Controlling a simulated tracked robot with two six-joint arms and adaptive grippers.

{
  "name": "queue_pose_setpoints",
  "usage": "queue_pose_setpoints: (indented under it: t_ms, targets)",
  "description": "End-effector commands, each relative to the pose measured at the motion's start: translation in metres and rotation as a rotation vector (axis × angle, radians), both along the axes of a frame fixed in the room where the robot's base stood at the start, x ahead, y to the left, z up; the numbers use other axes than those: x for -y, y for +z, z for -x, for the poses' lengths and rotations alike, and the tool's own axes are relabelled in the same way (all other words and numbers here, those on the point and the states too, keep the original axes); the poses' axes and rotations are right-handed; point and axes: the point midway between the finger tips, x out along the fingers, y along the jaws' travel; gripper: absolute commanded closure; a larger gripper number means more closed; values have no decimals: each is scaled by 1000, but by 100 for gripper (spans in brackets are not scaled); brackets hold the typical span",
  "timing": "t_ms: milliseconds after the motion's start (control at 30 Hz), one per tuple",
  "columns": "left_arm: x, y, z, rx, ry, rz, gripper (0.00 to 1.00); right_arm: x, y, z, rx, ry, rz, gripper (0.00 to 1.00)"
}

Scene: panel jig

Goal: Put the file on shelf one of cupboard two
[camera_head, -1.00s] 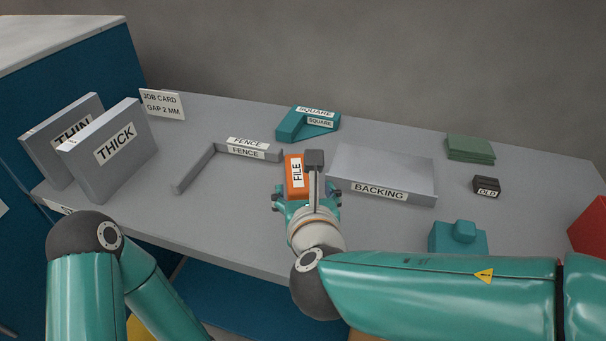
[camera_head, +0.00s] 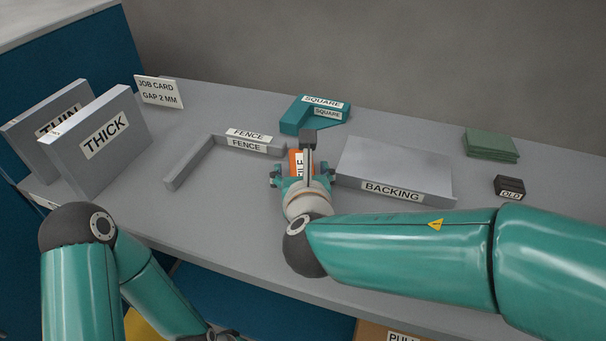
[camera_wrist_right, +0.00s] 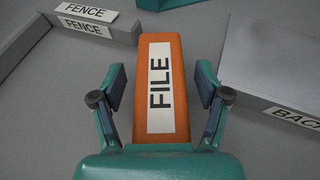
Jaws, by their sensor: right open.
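The orange file (camera_head: 295,160), with a white FILE label, lies on the grey bench between the fence and the backing. In the head view my right gripper and wrist cover most of it. In the right wrist view the file (camera_wrist_right: 158,60) lies lengthwise between the two open fingers of my right gripper (camera_wrist_right: 159,85), with a gap on each side. In the head view my right gripper (camera_head: 303,172) is over the near part of the file. My left arm shows at the lower left, and its gripper cannot be made out clearly. No cupboard shelf shows clearly.
The L-shaped fence (camera_head: 205,160) is left of the file, and the backing tray (camera_head: 395,165) is close on its right. A teal square (camera_head: 305,115) lies behind. THICK (camera_head: 100,140) and THIN panels stand left. A green cloth (camera_head: 490,145) and OLD block (camera_head: 509,187) lie right.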

Motion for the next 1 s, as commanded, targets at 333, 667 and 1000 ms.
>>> queue_pose_setpoints:
  t_ms: [333, 667, 1000]
  targets:
    - [0, 0, 0, 0, 0, 0, 60, 1, 0, 0, -1, -2, 0, 73]
    - [0, 0, 0, 0, 0, 0, 60, 1, 1, 0, 2, -3, -1, 100]
    - [0, 12, 0, 0, 0, 0, 60, 1, 25, 0, 5, -2, -4, 100]
